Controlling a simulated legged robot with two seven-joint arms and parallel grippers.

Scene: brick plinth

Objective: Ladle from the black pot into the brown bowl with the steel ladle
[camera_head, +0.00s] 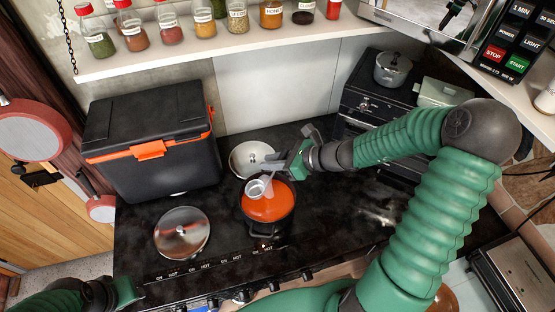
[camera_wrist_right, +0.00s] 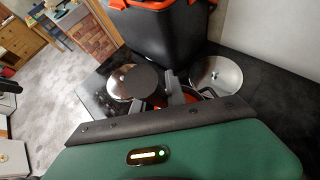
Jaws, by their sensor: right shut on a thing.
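The black pot (camera_head: 267,230), full of orange-red soup, stands on the dark stovetop; a sliver of its red contents (camera_wrist_right: 207,93) shows in the right wrist view. My right gripper (camera_head: 279,167) is shut on the steel ladle (camera_head: 258,188) above the pot's far side. The ladle's bowl is at the left part of the pot's opening; I cannot tell whether it touches the soup. A brown rounded thing (camera_head: 445,299), partly hidden behind my right arm at lower right, may be the brown bowl. My left gripper (camera_head: 126,291) is at lower left, away from the pot; its jaws are unclear.
A round steel lid (camera_head: 182,234) lies left of the pot, and another round metal piece (camera_head: 247,158) lies behind it. A black cooler (camera_head: 150,140) with orange trim stands at back left. A shelf of spice jars (camera_head: 190,50) runs above. Another pot (camera_head: 392,68) stands at back right.

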